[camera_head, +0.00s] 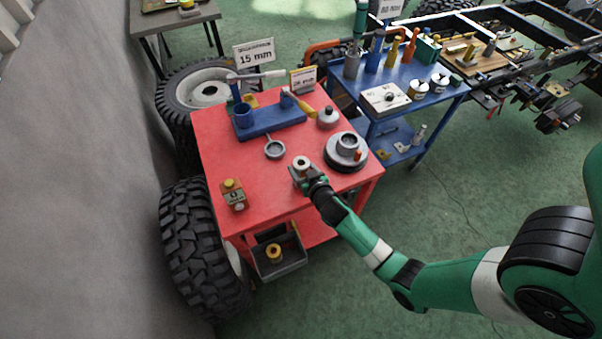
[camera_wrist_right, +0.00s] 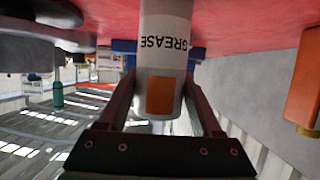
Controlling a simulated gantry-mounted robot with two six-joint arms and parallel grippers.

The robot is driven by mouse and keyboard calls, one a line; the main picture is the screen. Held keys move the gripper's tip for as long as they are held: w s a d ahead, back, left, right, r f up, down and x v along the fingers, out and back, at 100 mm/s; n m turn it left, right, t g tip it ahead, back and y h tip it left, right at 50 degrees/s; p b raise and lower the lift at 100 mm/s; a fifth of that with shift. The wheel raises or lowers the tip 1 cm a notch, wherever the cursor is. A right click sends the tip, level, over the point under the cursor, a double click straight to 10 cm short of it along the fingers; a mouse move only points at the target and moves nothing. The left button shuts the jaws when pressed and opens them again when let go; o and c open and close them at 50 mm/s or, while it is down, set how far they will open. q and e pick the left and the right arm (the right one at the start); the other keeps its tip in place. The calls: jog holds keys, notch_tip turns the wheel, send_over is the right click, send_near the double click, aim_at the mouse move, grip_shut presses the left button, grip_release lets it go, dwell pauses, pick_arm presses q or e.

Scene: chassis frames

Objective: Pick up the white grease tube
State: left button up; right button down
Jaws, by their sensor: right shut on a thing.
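The white grease tube (camera_wrist_right: 165,45) has dark "GREASE" lettering and an orange-brown patch. In the head view the right gripper (camera_head: 303,177) is at the front right part of the red cart top, closed around the tube (camera_head: 302,162), whose pale round end shows. Most of the tube is hidden by the gripper there. I cannot tell whether it touches the cart top. My left gripper is in neither view.
A grey bin (camera_head: 282,262) hangs below the front edge.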

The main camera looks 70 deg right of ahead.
aim_at(298, 157)
jog(key=shift+r+p, duration=0.35)
jog(key=shift+r, duration=0.25)
notch_tip(298, 157, up, 3)
jog(key=shift+s+a+p, duration=0.1)
jog(key=shift+a+p, duration=0.05)
jog(key=shift+p, duration=0.65)
jog(key=w+r+p+v, duration=0.1)
jog(key=r+p+v, duration=0.1)
jog(key=v, duration=1.4)
jog(key=shift+w+r, duration=0.45)
jog(key=shift+r, duration=0.1)
jog(key=shift+w, duration=0.1)
